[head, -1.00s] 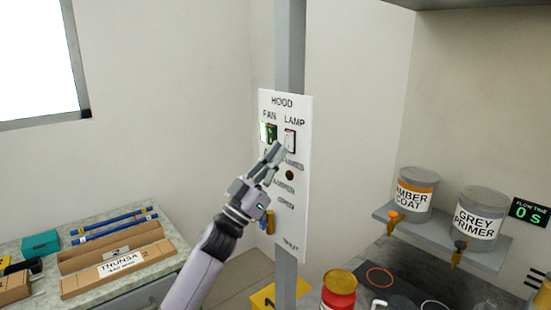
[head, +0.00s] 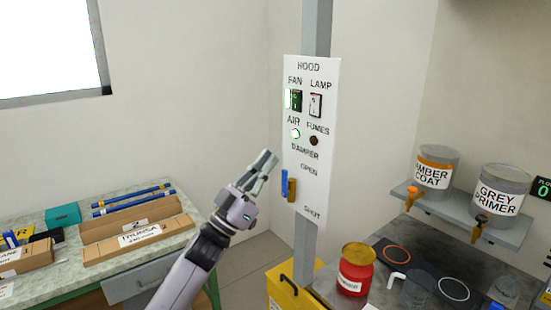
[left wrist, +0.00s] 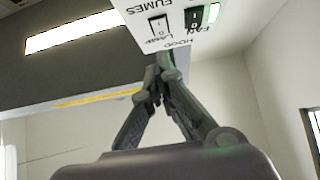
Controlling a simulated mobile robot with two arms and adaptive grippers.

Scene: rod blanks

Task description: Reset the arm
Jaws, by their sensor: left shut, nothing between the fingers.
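My left gripper (head: 265,168) is shut and empty, in the air just left of the white hood panel (head: 310,190) in the head view. Its fingers also show in the left wrist view (left wrist: 158,78), tips together, below the panel's upside-down lettering. The panel has a green fan switch (head: 297,100), a white lamp switch (head: 315,105), a lit green air light (head: 295,134) and a dark fumes light (head: 313,140). A damper lever (head: 290,187) with blue and brown parts sits by the panel's left edge, between the OPEN and SHUT marks. My right gripper is not in view.
Left is a bench (head: 62,262) with cardboard boxes (head: 138,241) and blue rods (head: 132,204). Right are amber coat (head: 433,178) and grey primer (head: 497,203) cans on a shelf, above a red pot (head: 355,270). A yellow bin (head: 290,290) stands below the panel.

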